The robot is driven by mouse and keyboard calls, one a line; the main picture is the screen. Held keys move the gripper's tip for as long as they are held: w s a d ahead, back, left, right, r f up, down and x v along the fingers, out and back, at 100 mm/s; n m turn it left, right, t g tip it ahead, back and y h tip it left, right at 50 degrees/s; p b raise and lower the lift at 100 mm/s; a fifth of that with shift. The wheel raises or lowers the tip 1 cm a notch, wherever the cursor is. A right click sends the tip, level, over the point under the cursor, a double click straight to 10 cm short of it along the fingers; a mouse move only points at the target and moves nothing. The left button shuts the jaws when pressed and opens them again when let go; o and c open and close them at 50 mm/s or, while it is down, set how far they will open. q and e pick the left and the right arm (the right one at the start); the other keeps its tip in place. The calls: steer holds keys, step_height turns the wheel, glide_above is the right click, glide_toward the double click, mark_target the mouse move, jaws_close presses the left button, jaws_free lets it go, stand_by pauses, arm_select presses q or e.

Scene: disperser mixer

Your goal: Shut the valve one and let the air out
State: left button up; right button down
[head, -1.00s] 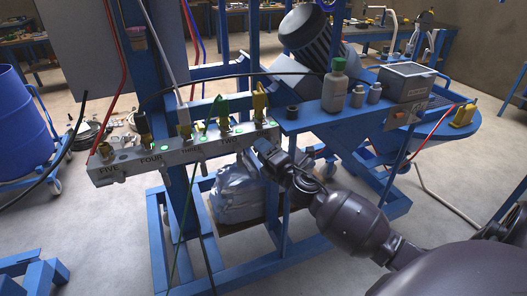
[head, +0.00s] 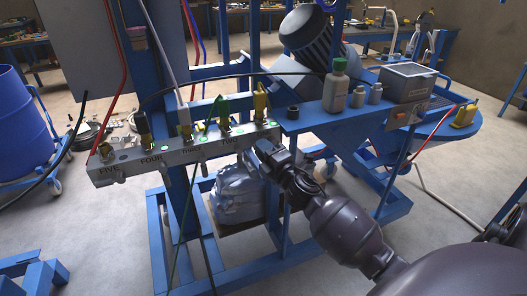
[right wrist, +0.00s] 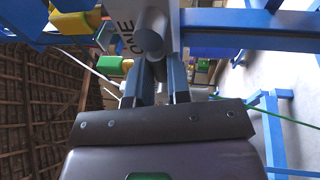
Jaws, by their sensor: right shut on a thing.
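The grey valve manifold (head: 140,160) is mounted on the blue frame, with valves labelled FIVE to TWO readable in the head view. Valve one's yellow handle (head: 261,101) stands up at the manifold's right end; yellow also shows in the right wrist view (right wrist: 75,22). The label ONE (right wrist: 125,38) reads beside a grey round knob (right wrist: 149,42) under the manifold. My right gripper (right wrist: 155,75) is below the manifold, its fingers shut on this knob; the exact contact is partly hidden. In the head view this gripper (head: 251,158) is under the right end. My left gripper is not in view.
A blue shelf (head: 310,118) right of the manifold carries bottles (head: 335,90) and a grey box (head: 405,82). Hoses and blue posts (head: 157,225) crowd the manifold. A wrapped grey bundle (head: 238,195) sits below. A blue drum (head: 22,130) stands at left.

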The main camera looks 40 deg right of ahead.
steer(key=shift+r+m, duration=0.1)
steer(key=shift+m, duration=0.3)
steer(key=c, duration=1.1)
jaws_free()
steer(key=shift+s, duration=0.1)
steer(key=s, duration=0.3)
steer(key=s+f, duration=0.1)
steer(key=s, duration=0.3)
steer(key=s+f, duration=0.1)
steer(key=s, duration=0.2)
steer(key=shift+s+a, duration=0.15)
steer(key=shift+s, duration=0.1)
